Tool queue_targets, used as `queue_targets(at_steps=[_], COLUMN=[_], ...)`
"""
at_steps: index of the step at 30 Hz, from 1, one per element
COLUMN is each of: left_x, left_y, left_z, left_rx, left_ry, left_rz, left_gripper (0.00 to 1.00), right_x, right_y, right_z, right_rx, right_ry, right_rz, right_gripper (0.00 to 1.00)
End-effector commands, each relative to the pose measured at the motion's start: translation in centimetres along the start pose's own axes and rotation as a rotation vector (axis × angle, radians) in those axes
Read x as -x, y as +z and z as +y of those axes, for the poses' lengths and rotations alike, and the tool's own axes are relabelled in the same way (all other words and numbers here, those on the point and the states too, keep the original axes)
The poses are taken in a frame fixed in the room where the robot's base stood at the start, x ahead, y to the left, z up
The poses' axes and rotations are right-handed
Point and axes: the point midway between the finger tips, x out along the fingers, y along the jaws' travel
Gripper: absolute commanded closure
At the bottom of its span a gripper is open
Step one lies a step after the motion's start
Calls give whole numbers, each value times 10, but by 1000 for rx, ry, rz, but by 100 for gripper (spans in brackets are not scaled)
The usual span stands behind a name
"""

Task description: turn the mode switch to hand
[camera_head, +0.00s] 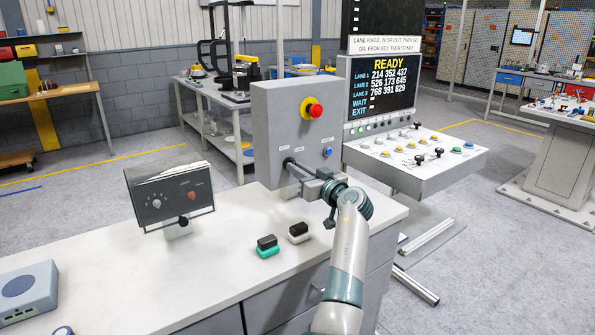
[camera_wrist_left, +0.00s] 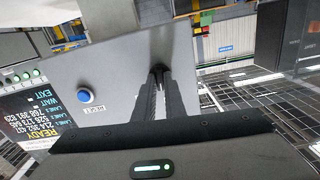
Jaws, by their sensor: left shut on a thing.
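The grey control box (camera_head: 265,115) stands upright on the white bench, with a red mushroom button on a yellow base (camera_head: 315,111) and a blue button (camera_head: 328,152) on its front. My left gripper (camera_head: 290,163) reaches the lower left of that front, its fingers shut on the dark mode switch knob. In the left wrist view the two fingers (camera_wrist_left: 160,78) meet at the mode switch (camera_wrist_left: 158,69), which they mostly hide. The small labels above the switch are too small to read, so its setting cannot be told. My right gripper is not in view.
A small dark panel box (camera_head: 170,192) stands left on the bench. Two small blocks, black-and-green (camera_head: 267,246) and black-and-white (camera_head: 299,233), lie before the control box. A console with a READY screen (camera_head: 388,85) and sloped button desk (camera_head: 415,160) stands to the right.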

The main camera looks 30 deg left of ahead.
Motion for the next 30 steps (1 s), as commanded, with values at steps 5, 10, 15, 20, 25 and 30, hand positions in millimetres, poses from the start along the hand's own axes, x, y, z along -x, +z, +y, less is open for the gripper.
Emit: queue_targets(at_steps=[5, 10, 15, 20, 25, 30], left_x=[0, -1, -1, -1, 0, -1], left_y=[0, -1, -2, -3, -4, -4], left_z=[0, 0, 0, 0, 0, 0], left_rx=[-102, -240, -399, -551, -707, -835], left_ry=[1, -1, -1, -1, -1, -1], left_rz=[3, 4, 3, 4, 4, 4], left_gripper=[100, 100, 100, 100, 100, 100], right_x=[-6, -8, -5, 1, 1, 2], right_y=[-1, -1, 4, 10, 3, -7], right_z=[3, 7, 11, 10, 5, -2], right_rx=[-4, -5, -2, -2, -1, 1], right_ry=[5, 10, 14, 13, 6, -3], right_rz=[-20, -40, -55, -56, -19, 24], right_gripper=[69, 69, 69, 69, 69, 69])
